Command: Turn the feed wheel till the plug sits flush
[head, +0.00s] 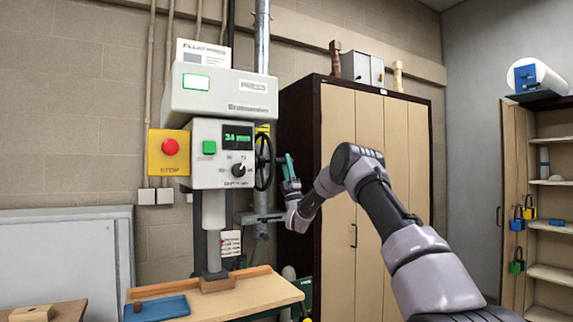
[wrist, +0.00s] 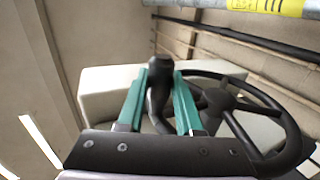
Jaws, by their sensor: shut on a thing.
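The feed wheel (head: 264,162) is a black spoked handwheel on the right side of the grey press head (head: 220,153). In the wrist view the wheel (wrist: 262,112) shows at the right, with a dark crank handle (wrist: 160,65) standing up from its rim. My gripper (head: 288,167) is beside the wheel in the head view. In the wrist view its teal fingers (wrist: 160,92) are shut on the crank handle, one on each side. The press ram (head: 214,245) reaches down to a small brown block (head: 216,284) on the workbench. I cannot make out the plug.
A green display (head: 238,137) seems to read 34. A red stop button (head: 170,147) is at the press's left. The bench (head: 255,296) holds a blue tray (head: 160,308). A tall cabinet (head: 340,120) stands close behind my gripper. A pipe (wrist: 250,5) crosses the wrist view's top.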

